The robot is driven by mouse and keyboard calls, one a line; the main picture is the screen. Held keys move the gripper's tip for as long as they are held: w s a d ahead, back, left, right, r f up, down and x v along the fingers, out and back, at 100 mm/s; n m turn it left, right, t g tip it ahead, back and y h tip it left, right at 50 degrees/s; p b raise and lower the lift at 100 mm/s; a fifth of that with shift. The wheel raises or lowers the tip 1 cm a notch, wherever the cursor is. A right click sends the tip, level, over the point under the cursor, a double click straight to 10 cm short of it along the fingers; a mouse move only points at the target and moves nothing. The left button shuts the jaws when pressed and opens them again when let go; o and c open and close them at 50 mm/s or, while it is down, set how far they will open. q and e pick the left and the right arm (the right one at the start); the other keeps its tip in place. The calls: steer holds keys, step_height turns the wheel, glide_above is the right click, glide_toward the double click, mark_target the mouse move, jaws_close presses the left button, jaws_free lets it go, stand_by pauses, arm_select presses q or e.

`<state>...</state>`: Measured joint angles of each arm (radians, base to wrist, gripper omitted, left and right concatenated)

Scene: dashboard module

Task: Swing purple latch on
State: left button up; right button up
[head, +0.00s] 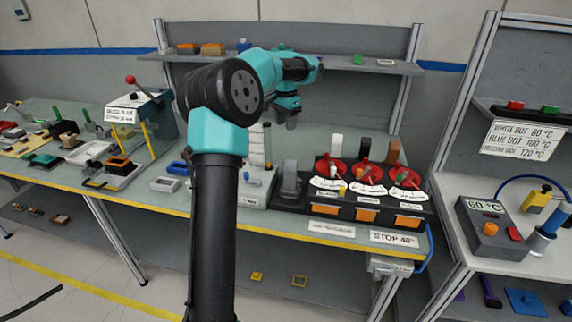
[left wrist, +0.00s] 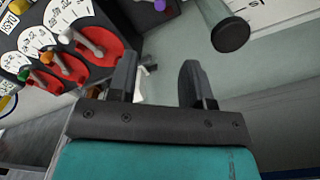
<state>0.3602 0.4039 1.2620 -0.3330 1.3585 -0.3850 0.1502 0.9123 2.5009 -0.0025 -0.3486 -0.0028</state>
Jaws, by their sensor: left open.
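A small purple knob (left wrist: 160,4) shows at the top edge of the left wrist view, cut off by the frame. I cannot tell its latch position. In the head view, a small purple-blue spot (head: 246,175) shows on a grey unit beside my arm, but I cannot tell whether it is the same part. My left gripper (head: 290,120) hangs above the bench behind the dial panel. In the left wrist view my left gripper (left wrist: 157,80) has its two dark fingers apart, with nothing held between them. The purple knob is beyond the fingertips. My right gripper is not in view.
Several red dials (left wrist: 88,48) with levers stand on a dark panel (head: 290,201), close to the left gripper. A dark-ended cylinder (left wrist: 231,35) is beyond the fingers. A shelf (head: 385,67) runs behind the arm. A red-knobbed lever box (head: 150,103) stands to the left.

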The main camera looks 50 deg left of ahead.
arm_select(q)
step_height(320, 180, down, 17)
steer(key=shift+f, duration=0.2)
stand_by(0.6)
jaws_close()
stand_by(0.4)
